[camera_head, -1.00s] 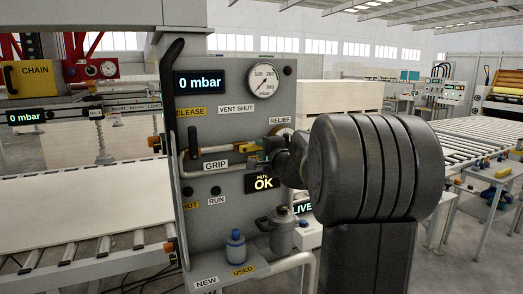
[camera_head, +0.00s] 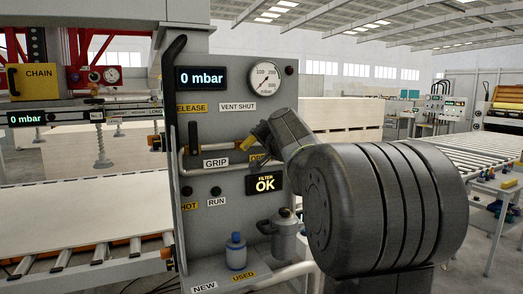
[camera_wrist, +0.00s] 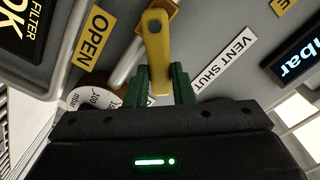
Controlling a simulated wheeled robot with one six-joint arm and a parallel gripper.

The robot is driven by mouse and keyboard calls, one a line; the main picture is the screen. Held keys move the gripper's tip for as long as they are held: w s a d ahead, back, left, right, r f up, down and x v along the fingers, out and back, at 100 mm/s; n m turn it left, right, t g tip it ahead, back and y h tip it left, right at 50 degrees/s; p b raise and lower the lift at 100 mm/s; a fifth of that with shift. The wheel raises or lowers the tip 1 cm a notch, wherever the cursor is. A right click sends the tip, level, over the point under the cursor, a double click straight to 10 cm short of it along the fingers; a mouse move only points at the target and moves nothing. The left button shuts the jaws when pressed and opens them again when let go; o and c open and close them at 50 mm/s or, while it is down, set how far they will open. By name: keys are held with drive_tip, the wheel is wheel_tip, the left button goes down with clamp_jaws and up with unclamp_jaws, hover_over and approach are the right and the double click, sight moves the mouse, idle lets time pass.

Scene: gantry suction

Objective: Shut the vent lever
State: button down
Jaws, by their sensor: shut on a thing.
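The yellow vent lever (camera_wrist: 157,45) shows in the wrist view, jutting from its valve on a pale pipe. My gripper (camera_wrist: 158,78) has its two green fingers closed on the lever, one on each side. The lever stands at a slant to the pipe, between the OPEN label (camera_wrist: 93,38) and the VENT SHUT label (camera_wrist: 224,63). In the head view my wrist and forearm hide nearly all of the lever and the fingers. The VENT SHUT label (camera_head: 238,106) shows there just above my wrist.
The grey panel carries a 0 mbar display (camera_head: 202,79), a round gauge (camera_head: 265,77) and a black-handled GRIP lever (camera_head: 193,138). A blue bottle (camera_head: 236,252) and a grey canister (camera_head: 284,235) stand below. A roller conveyor (camera_head: 465,152) lies to the right.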

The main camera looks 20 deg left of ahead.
drive_tip(key=shift+s+a+r+n+b, duration=0.25)
drive_tip(key=shift+s+a+n+b, duration=0.2)
drive_tip(key=shift+n+b, duration=1)
drive_tip(key=shift+s+a+r+n+b, duration=0.45)
drive_tip(key=shift+n+b, duration=0.55)
drive_tip(key=shift+n, duration=0.8)
drive_tip(key=shift+s+a+r+n+b, duration=0.1)
drive_tip(key=shift+s+a+n+b, duration=0.35)
drive_tip(key=shift+n+b, duration=1)
drive_tip(key=shift+s+d+n, duration=0.1)
drive_tip(key=shift+n, duration=0.3)
drive_tip(key=c, duration=1.2)
unclamp_jaws()
drive_tip(key=shift+c, duration=0.2)
drive_tip(key=shift+s+d, duration=0.1)
drive_tip(key=b+v, duration=0.2)
drive_tip(key=v, duration=1.1)
drive_tip(key=shift+d, duration=0.3)
